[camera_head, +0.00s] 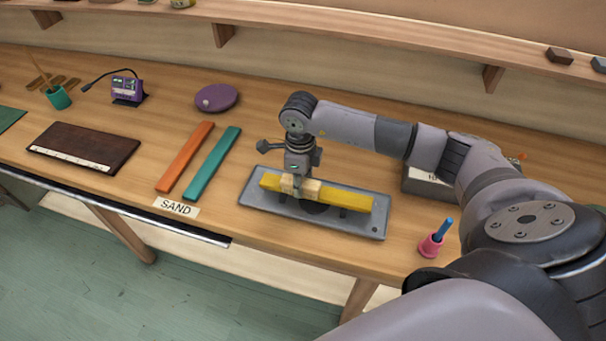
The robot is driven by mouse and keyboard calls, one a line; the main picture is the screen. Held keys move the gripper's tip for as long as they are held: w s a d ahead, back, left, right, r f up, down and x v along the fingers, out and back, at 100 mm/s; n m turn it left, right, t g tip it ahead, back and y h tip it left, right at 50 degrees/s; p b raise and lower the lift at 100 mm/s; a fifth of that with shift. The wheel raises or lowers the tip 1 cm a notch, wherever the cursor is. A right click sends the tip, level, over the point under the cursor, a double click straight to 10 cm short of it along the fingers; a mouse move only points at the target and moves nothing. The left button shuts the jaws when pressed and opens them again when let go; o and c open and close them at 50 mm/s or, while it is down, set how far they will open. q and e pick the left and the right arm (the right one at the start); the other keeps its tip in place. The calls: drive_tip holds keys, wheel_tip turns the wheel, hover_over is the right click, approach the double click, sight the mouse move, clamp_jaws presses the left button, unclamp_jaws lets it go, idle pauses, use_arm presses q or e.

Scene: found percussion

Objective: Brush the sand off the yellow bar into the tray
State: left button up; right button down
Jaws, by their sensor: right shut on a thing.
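The yellow bar (345,198) lies lengthwise over the grey tray (375,226), raised a little on dark supports. My right gripper (299,178) points down over the left half of the bar. It is shut on a pale wooden block, apparently the brush (309,189), which sits at the bar's top and front side. The gripper hides part of it, and I cannot tell its bristles apart. Any sand on the bar is too small to make out. A dark round patch shows on the tray floor under the bar. My left gripper is not in view.
An orange bar (185,158) and a teal bar (212,163) lie left of the tray, behind a SAND label (176,207). A pink cup (431,246) with a blue stick stands at the right front.

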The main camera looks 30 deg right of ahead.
drive_tip(key=shift+s+a, duration=0.3)
drive_tip(key=shift+a, duration=0.05)
drive_tip(key=shift+r+p, duration=1.5)
drive_tip(key=shift+r, duration=1.1)
drive_tip(key=shift+f, duration=0.1)
